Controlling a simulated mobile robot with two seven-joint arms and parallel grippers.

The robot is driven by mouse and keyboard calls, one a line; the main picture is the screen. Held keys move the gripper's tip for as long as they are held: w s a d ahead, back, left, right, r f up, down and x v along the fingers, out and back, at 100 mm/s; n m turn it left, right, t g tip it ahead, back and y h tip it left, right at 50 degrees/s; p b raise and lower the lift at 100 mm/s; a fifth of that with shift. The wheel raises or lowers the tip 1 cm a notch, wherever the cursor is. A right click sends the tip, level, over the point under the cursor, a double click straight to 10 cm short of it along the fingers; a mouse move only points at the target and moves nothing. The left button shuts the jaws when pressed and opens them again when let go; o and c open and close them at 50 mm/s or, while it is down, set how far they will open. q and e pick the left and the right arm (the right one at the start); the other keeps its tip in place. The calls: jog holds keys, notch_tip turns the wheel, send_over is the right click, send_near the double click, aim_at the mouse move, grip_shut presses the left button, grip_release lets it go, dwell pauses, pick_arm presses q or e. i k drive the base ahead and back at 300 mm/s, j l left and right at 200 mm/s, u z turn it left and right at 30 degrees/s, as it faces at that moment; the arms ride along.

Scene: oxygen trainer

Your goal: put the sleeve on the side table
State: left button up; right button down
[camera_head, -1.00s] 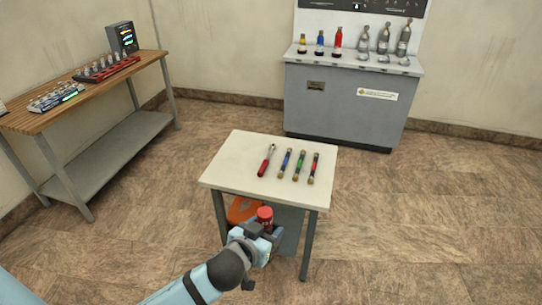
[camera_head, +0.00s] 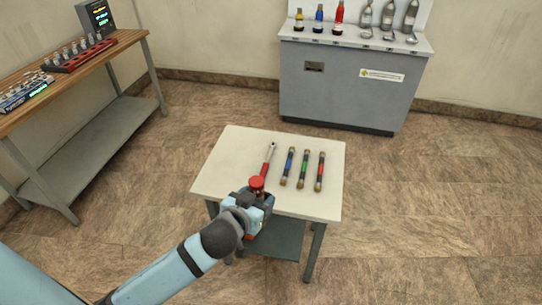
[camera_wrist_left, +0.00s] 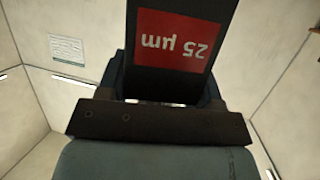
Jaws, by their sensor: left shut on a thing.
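The sleeve (camera_head: 257,182) shows a red round top in the head view. The side table (camera_head: 228,148) is the small pale-topped table in the middle. The sleeve and gripper overlap its near edge in the picture; I cannot tell how high they are above the top. My right gripper is not in view.
A red-handled ratchet (camera_head: 268,160) lies on the side table just beyond the sleeve. Three banded tubes (camera_head: 304,168) lie to its right. The top's left part and right edge are bare. A wooden bench (camera_head: 62,83) stands left, a grey cabinet (camera_head: 345,88) at the back.

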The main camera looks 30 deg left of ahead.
aim_at(237, 158)
jog(key=i+j, duration=0.75)
jog(key=j, duration=0.2)
